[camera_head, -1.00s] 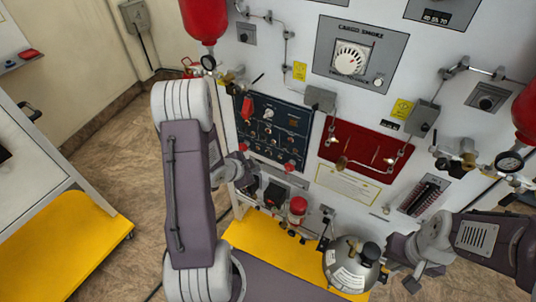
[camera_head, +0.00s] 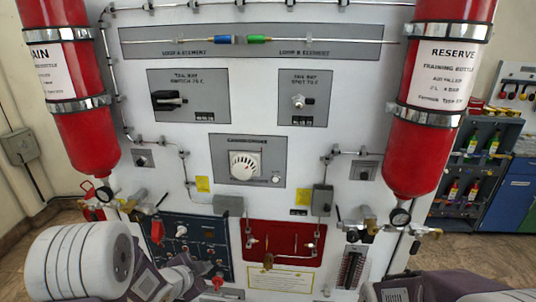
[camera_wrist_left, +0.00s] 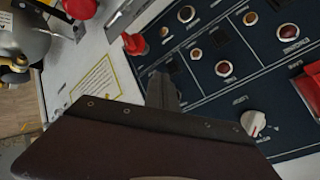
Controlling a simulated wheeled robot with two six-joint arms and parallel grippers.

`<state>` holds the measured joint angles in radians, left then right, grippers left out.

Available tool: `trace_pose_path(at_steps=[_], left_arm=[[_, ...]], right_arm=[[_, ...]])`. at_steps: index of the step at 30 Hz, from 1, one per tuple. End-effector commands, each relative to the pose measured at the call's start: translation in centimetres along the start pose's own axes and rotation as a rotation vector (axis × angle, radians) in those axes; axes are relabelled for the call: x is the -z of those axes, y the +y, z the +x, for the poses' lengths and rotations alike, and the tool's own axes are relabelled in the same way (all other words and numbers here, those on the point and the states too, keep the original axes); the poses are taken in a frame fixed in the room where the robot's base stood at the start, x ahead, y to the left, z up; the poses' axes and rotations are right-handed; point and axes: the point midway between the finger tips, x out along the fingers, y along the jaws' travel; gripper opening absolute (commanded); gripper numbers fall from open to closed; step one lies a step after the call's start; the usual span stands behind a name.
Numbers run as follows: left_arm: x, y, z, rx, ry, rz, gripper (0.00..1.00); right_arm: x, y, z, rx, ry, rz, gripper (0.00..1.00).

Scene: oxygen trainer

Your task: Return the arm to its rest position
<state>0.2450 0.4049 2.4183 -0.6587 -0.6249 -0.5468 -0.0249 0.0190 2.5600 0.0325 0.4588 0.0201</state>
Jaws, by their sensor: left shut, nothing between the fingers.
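My left arm comes in at the lower left of the head view, its white joint and purple link in front of the panel's lower left. My left gripper (camera_head: 198,272) is small and partly hidden there, in front of the dark blue switch panel (camera_head: 180,236). In the left wrist view, the gripper (camera_wrist_left: 163,90) is shut and empty, its grey fingers over the panel's lower left edge. The blue panel (camera_wrist_left: 205,100) with its knobs and red-capped switches lies beyond it. Parts of my right arm show at the bottom right of the head view; its gripper is out of sight.
Red bottles hang at the left (camera_head: 88,140) and right (camera_head: 425,150) of the white panel, with gauges and valves below. A red plate (camera_head: 283,238) sits low in the middle. Blue cabinets (camera_head: 510,200) stand at the far right.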

Motion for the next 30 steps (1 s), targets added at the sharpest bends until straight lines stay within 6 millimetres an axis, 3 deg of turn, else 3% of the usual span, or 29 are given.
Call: trace_pose_path(at_steps=[1,3,5,9,13,16,30], left_arm=[[2.0,0.3,-1.3,0.004,-0.033,-0.033,0.0],[2.5,1.8,-3.6,-0.015,-0.139,-0.174,0.0],[1.7,3.9,-5.6,-0.048,-0.249,-0.334,0.0],[-2.1,10.0,-10.2,-0.144,-0.543,-0.723,0.0],[-3.9,14.1,-12.9,-0.208,-0.74,-0.932,0.0],[-4.3,15.0,-13.8,-0.218,-0.801,-0.988,0.0],[-4.3,14.9,-13.8,-0.213,-0.799,-0.991,0.0]], right_arm=[[0.0,0.0,0.0,0.0,0.0,0.0,0.0],[0.0,0.0,0.0,0.0,0.0,0.0,0.0],[0.0,0.0,0.0,0.0,0.0,0.0,0.0],[0.0,0.0,0.0,0.0,0.0,0.0,0.0],[0.0,0.0,0.0,0.0,0.0,0.0,0.0],[0.0,0.0,0.0,0.0,0.0,0.0,0.0],[0.0,0.0,0.0,0.0,0.0,0.0,0.0]])
